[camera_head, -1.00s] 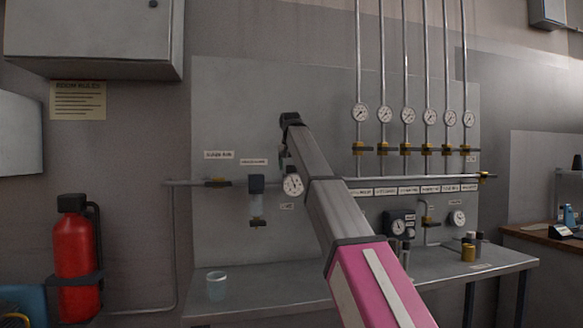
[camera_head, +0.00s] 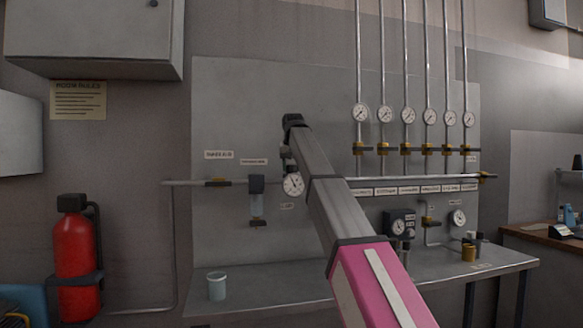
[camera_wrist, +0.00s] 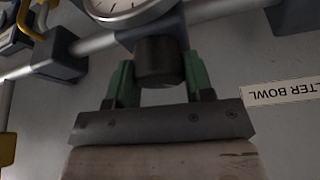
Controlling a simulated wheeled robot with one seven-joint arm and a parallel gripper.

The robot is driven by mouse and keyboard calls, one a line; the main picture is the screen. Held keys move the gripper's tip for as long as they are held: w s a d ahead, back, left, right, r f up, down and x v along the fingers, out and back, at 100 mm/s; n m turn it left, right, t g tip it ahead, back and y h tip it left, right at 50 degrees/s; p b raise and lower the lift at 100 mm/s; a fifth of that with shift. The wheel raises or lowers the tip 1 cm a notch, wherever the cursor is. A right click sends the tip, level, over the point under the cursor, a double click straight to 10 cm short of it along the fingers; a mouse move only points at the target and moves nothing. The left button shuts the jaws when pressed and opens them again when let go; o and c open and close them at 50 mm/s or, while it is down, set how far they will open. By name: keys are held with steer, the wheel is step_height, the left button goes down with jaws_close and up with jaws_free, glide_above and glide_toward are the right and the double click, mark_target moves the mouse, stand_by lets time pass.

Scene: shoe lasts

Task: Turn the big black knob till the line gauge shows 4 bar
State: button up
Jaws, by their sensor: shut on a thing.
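The big black knob (camera_wrist: 158,62) sits below the line gauge's housing in the wrist view. My gripper (camera_wrist: 160,72) has its green fingers on both sides of the knob and is shut on it. The line gauge (camera_head: 293,184) is a round white dial on the wall pipe, beside my arm in the head view. Its needle leans up and left, but the numbers are too small to read. The dial's edge also shows at the top of the wrist view (camera_wrist: 128,8).
A filter bowl (camera_head: 257,203) hangs left of the gauge. A horizontal pipe (camera_head: 330,182) crosses the panel. Several small gauges stand on vertical pipes to the right. A cup (camera_head: 217,286) stands on the bench (camera_head: 280,296) below. A red extinguisher (camera_head: 76,250) is at the left.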

steer(key=o, duration=0.9)
steer(key=v, duration=1)
steer(key=shift+s+r, duration=0.2)
steer(key=shift+r, duration=0.15)
